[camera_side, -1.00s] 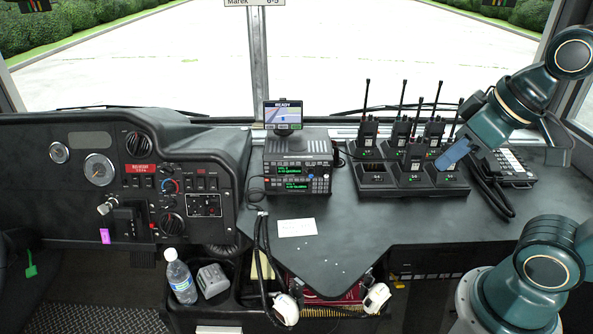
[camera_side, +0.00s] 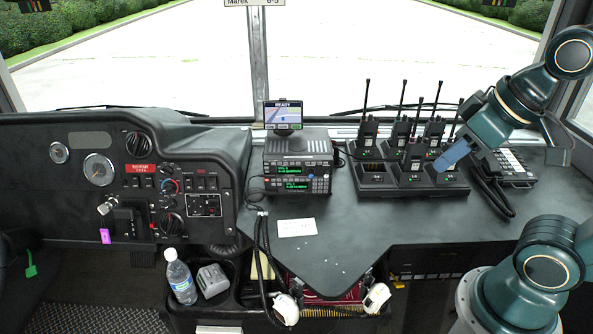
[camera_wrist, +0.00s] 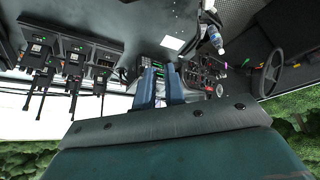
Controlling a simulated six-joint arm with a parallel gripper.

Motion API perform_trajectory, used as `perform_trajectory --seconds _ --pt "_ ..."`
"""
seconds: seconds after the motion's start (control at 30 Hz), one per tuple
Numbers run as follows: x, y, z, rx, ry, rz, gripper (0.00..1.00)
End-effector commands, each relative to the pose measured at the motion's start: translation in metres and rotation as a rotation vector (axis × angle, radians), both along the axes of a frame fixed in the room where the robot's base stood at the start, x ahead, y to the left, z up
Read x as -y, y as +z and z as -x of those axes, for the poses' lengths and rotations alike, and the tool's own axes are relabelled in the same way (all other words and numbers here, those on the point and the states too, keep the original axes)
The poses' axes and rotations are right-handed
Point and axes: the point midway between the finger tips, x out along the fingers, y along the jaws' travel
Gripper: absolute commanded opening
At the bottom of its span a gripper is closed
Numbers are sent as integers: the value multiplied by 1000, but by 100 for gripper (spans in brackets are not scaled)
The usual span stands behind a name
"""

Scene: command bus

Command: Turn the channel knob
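My gripper (camera_wrist: 161,72) shows two blue fingers in the wrist view, with a gap between them and nothing held. In the side view my gripper (camera_side: 441,165) is at the right, by the rightmost part of the handheld radio charger. The two-stack radio unit (camera_side: 297,170) has green displays and small controls on its front, at the middle of the dash. It is well to the left of my gripper. In the wrist view the radio unit (camera_wrist: 158,68) shows partly between and behind the fingers. Which small control is the channel knob is too small to tell.
A charger (camera_side: 375,177) holds several handheld radios with upright antennas. A keypad unit (camera_side: 515,167) with a coiled cord lies at the right. A screen (camera_side: 283,115) stands on the radio unit. A white card (camera_side: 297,228) lies on the black counter (camera_side: 350,240), mostly clear in front.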

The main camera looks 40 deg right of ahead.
Motion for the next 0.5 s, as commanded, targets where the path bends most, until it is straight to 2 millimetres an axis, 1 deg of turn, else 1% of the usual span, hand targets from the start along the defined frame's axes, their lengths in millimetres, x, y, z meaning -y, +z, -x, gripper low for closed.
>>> perform_trajectory --seconds 0.03,0.07,0.27,0.37,0.5 --pt "0 0 -1 -1 -1 0 22" --pt "0 1 -1 -1 -2 0 26" --pt "3 5 -14 -15 -31 -3 26" --pt "6 9 -26 -28 -62 -5 26" --pt "10 15 -52 -51 -119 -6 26"
